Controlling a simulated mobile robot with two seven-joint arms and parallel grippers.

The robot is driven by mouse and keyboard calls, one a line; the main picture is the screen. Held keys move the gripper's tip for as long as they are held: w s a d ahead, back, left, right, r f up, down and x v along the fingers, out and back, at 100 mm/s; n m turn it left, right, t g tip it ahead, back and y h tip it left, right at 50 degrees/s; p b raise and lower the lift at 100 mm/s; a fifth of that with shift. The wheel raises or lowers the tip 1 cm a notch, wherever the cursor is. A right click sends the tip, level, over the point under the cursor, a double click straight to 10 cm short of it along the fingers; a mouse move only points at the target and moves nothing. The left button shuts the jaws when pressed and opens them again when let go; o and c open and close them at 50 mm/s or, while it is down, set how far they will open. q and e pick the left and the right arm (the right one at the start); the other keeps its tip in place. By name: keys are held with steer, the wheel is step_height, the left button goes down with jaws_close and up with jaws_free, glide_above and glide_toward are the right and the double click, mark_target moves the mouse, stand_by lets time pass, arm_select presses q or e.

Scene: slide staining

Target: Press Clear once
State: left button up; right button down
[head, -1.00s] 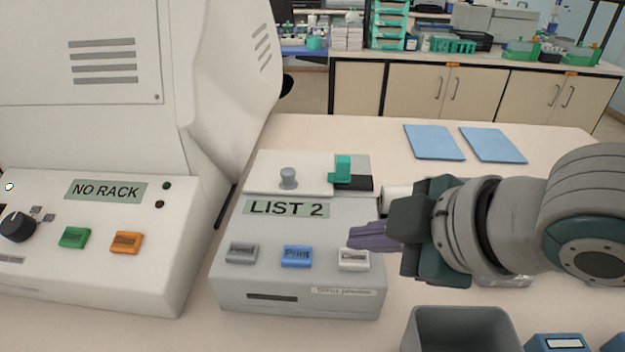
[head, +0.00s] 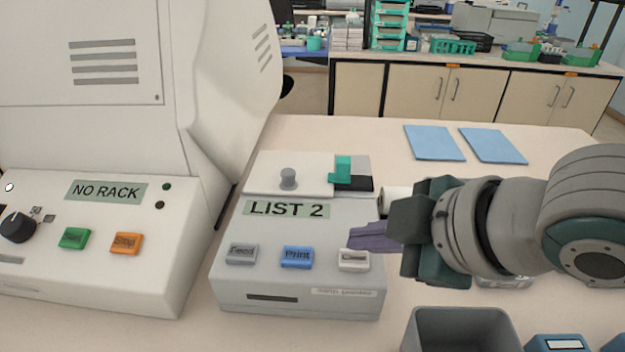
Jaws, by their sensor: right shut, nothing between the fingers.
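The label printer (head: 297,284) is a grey box on the bench with a display (head: 287,208) reading "LIST 2". Its front row has a grey Feed button (head: 242,253), a blue Print button (head: 297,257) and a whitish Clear button (head: 354,262) at the right. My right gripper (head: 352,238) comes in from the right, shut and empty. Its fingertips are over the upper edge of the Clear button in the picture and hide part of its label. I cannot tell whether they touch it. My left gripper is not in view.
A large white machine (head: 90,255) with a "NO RACK" display stands at the left. A grey bin (head: 463,320) is in front at the right, with blue boxes (head: 558,343) beside it. Two blue mats (head: 434,142) lie on clear bench behind.

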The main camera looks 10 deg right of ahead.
mark_target(364, 263)
stand_by(0.6)
steer(key=shift+f, duration=0.45)
steer(key=shift+f, duration=0.35)
stand_by(0.4)
steer(key=shift+r+p, duration=0.8)
step_height(364, 263, up, 5)
steer(key=p, duration=0.5)
steer(key=shift+r+p, duration=0.1)
steer(key=shift+p, duration=0.3)
stand_by(0.4)
